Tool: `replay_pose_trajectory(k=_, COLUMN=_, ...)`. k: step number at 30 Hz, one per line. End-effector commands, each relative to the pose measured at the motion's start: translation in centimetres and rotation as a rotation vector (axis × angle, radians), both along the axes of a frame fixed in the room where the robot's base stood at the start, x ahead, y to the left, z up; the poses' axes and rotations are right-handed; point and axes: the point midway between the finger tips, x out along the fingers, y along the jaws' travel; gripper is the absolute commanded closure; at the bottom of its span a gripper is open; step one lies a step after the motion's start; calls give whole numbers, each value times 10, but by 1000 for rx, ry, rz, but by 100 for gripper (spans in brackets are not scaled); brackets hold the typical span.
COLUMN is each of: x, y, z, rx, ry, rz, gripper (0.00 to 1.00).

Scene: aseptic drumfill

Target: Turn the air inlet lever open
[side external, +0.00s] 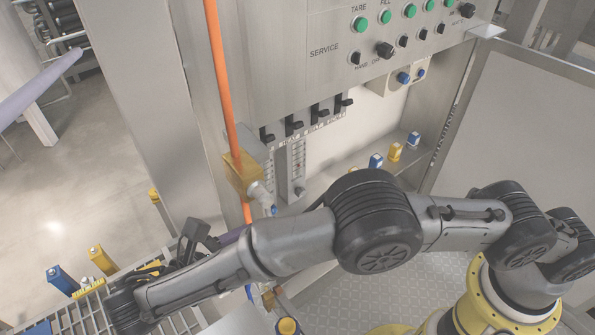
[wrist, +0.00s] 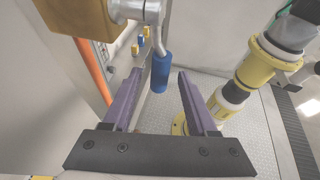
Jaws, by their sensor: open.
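The air inlet lever (wrist: 160,72) has a blue grip on a bent metal stem. In the wrist view it hangs below a silver valve body (wrist: 128,10) beside a brass-coloured block (wrist: 85,18). In the side view the lever's blue end (side external: 273,209) shows small under the valve (side external: 260,193), just above my forearm. My gripper (wrist: 159,74) is open, and its purple fingers appear on either side of the blue grip. I see no finger touching it, and its depth between the tips is hard to tell. In the side view the fingers (side external: 232,237) are mostly hidden behind my arm.
An orange pipe (side external: 222,80) runs down into the brass block (side external: 241,172). A control panel (side external: 350,30) with green buttons and black switches (side external: 294,126) is above. Small blue and yellow blocks (side external: 376,161) line a ledge. A grating (side external: 90,312) lies lower left.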

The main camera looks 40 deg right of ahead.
Motion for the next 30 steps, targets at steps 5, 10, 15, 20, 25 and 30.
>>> replay_pose_trajectory(k=5, x=0, y=2, z=2, rx=32, ry=-1, rz=0, gripper=42)
replay_pose_trajectory(k=10, x=0, y=11, z=7, rx=168, ry=-3, rz=-1, gripper=42)
replay_pose_trajectory(k=15, x=0, y=23, z=15, rx=371, ry=-3, rz=-2, gripper=42)
replay_pose_trajectory(k=20, x=0, y=32, z=25, rx=562, ry=-3, rz=-1, gripper=42)
replay_pose_trajectory(k=25, x=0, y=39, z=35, rx=751, ry=-2, rz=-3, gripper=42)
replay_pose_trajectory(k=30, x=0, y=45, z=47, rx=927, ry=-4, rz=-2, gripper=42)
